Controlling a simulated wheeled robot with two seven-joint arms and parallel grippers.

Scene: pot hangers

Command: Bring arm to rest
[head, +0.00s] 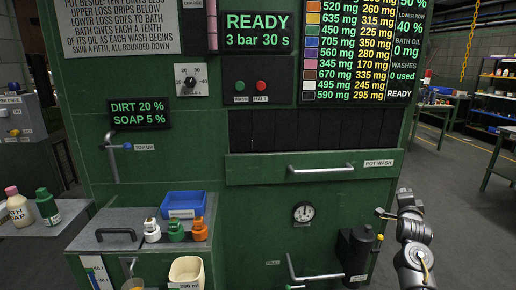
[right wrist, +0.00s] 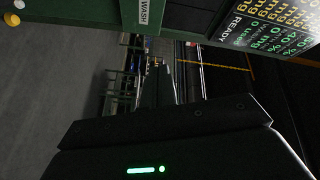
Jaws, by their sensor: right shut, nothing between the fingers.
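My right arm (head: 412,240) stands raised at the right of the head view, beside the green machine (head: 400,140). My right gripper (head: 384,213) shows small at its upper left end, shut and empty, apart from the pot wash drawer's handle (head: 321,169). In the right wrist view the dark gripper body (right wrist: 165,122) fills the bottom, and the machine shows sideways along the top. My left arm and gripper are not in the head view.
A black canister (head: 355,250) and a bent rail (head: 310,275) stick out below the drawer, close to my right arm. A grey shelf (head: 140,228) at left carries small bottles and a blue bin (head: 184,203). Open floor (head: 450,180) lies at right.

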